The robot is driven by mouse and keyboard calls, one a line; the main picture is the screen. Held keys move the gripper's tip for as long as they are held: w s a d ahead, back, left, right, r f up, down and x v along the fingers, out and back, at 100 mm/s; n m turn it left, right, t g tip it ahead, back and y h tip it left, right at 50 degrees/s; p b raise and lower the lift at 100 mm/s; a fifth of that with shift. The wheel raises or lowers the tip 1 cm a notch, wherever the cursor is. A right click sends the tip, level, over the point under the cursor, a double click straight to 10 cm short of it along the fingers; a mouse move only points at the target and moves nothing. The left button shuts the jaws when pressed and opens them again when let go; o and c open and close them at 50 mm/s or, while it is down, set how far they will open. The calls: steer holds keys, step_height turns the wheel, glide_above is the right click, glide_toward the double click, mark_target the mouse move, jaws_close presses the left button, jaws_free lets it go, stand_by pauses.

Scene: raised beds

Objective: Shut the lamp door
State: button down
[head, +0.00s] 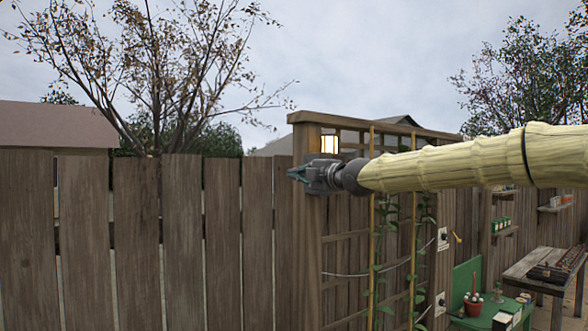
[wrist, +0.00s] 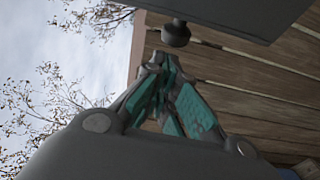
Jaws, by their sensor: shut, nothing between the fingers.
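The lamp (head: 329,142) glows warm white near the top of the fence's corner post. Its lower part is hidden behind my gripper and wrist. I cannot make out its door or how far it stands open. My gripper (head: 297,174) points left, just below and left of the lamp, with its teal fingers together and empty. In the wrist view the fingertips of my gripper (wrist: 160,62) are close together. Just beyond them is a dark round knob (wrist: 176,34) under a dark grey flat body (wrist: 225,12), probably the lamp's underside. I cannot tell whether they touch.
A plank fence (head: 140,240) fills the left and runs behind my arm. A trellis with climbing plants (head: 390,250) stands below my forearm. A green bench (head: 490,318) with pots and a wooden table (head: 535,266) are at the lower right. Open sky is above.

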steer(key=shift+w+d+f+p, duration=0.1)
steer(key=shift+w+d+p, duration=0.2)
steer(key=shift+d, duration=0.1)
steer(key=shift+s+d, duration=0.1)
steer(key=shift+d, duration=0.05)
stand_by(0.4)
